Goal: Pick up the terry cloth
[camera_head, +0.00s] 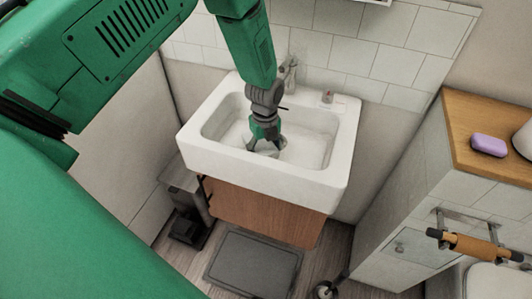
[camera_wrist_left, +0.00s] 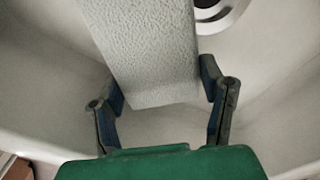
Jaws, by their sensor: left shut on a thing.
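The terry cloth is a pale grey, rough-textured folded strip that shows large in the left wrist view, as the terry cloth (camera_wrist_left: 150,55). My left gripper (camera_wrist_left: 160,95) has one finger on each side of the cloth's near end and is shut on it. In the head view my left gripper (camera_head: 265,147) reaches down into the white sink (camera_head: 340,160). The cloth is hard to make out there, pale against the basin. The sink's drain (camera_wrist_left: 215,12) lies just beyond the cloth in the wrist view. My right gripper is not in view.
A faucet (camera_head: 288,75) stands at the sink's back edge, with a small item (camera_head: 327,97) to its right. A wooden-topped counter at right holds a purple soap (camera_head: 489,145). A dark bin (camera_head: 187,225) and a grey mat (camera_head: 254,265) are on the floor.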

